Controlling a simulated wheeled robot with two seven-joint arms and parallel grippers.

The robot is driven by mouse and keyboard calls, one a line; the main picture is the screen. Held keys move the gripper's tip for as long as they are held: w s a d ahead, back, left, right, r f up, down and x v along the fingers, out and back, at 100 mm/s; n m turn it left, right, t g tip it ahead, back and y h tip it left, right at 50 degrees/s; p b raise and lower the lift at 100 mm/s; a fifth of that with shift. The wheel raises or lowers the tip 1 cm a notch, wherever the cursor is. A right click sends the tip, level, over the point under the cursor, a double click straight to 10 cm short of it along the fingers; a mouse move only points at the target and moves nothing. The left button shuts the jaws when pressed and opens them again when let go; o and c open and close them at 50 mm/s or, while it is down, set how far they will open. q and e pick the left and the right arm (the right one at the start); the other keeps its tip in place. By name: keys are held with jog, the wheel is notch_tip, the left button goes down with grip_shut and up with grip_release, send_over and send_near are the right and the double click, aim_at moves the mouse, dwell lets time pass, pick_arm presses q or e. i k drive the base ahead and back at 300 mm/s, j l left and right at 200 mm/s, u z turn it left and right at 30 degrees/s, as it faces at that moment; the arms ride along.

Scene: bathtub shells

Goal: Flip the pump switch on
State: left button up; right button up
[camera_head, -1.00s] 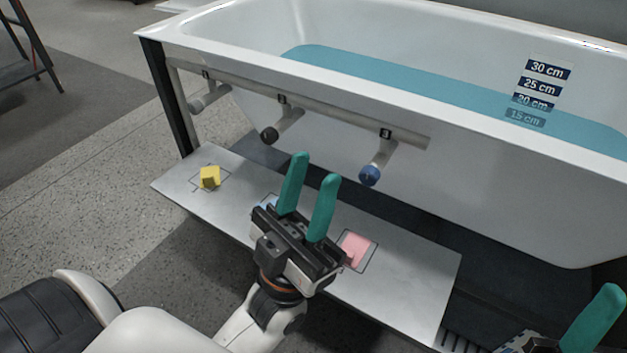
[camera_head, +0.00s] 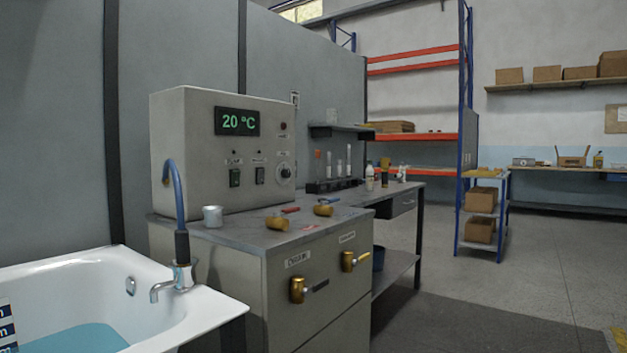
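A grey control box (camera_head: 190,130) stands on the bench at the left of centre. Its front carries two small rocker switches under tiny labels. The labels are too small to read surely, so I cannot tell which one is the pump's or how each is set. A dial (camera_head: 285,172) sits to their right, and a display (camera_head: 238,122) above reads 20 °C. Neither of my grippers shows in the current view.
The white bathtub (camera_head: 170,300) with blue water is at lower left, beside a tap (camera_head: 170,285).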

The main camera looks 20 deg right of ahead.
aim_at(235, 174)
jog(key=z, duration=0.2)
jog(key=i+l+u, duration=0.65)
jog(key=l+u, duration=0.15)
jog(key=l, duration=0.15)
jog(key=i+l+u, duration=0.15)
jog(key=l+u, duration=0.15)
jog(key=l, duration=0.15)
